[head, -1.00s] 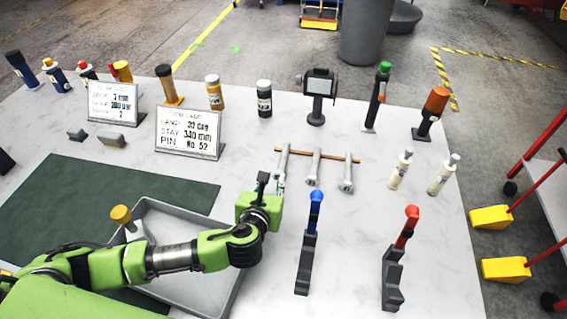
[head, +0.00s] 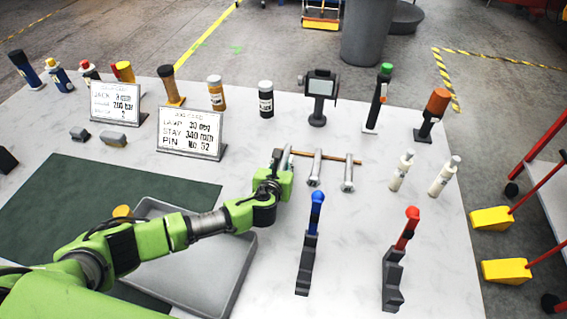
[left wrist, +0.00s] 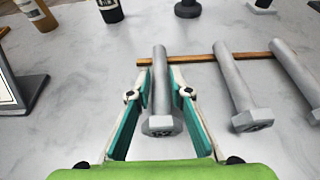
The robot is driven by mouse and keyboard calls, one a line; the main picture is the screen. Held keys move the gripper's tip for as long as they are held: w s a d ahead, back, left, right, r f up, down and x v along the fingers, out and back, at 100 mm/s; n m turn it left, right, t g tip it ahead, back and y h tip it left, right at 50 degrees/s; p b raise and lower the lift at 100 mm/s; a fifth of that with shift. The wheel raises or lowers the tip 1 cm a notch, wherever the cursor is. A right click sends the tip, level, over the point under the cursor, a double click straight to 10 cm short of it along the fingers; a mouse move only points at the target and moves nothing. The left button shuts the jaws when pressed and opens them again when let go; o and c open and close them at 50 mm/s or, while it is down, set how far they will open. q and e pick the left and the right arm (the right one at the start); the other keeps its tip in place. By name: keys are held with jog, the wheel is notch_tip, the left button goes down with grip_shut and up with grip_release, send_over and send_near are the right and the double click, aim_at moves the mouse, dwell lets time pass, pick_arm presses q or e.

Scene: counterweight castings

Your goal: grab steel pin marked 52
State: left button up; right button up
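Three steel pins lie side by side, their far ends on a thin wooden strip (left wrist: 235,56) and their hex heads toward me. The left pin (left wrist: 159,85) is between the fingers of my left gripper (left wrist: 160,78). The fingers are open, one on each side of its shaft, with narrow gaps. In the head view the left gripper (head: 277,165) mostly hides this pin. The middle pin (left wrist: 236,88) and right pin (left wrist: 297,75) lie to its right. Heads carry small markings; I cannot read them surely. A white card (head: 190,133) reads "PIN No. 52". My right gripper is not in view.
A blue-topped clamp-like tool (head: 308,250) and a red-topped one (head: 397,260) stand in front. White bottles (head: 401,172) are to the right. A grey tray (head: 225,275) lies under my left arm. A dark gauge (head: 319,95) stands behind the pins.

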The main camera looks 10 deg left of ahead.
pick_arm(q)
jog(key=shift+x, duration=0.85)
jog(key=shift+s, duration=0.1)
grip_shut()
jog(key=shift+r, duration=0.1)
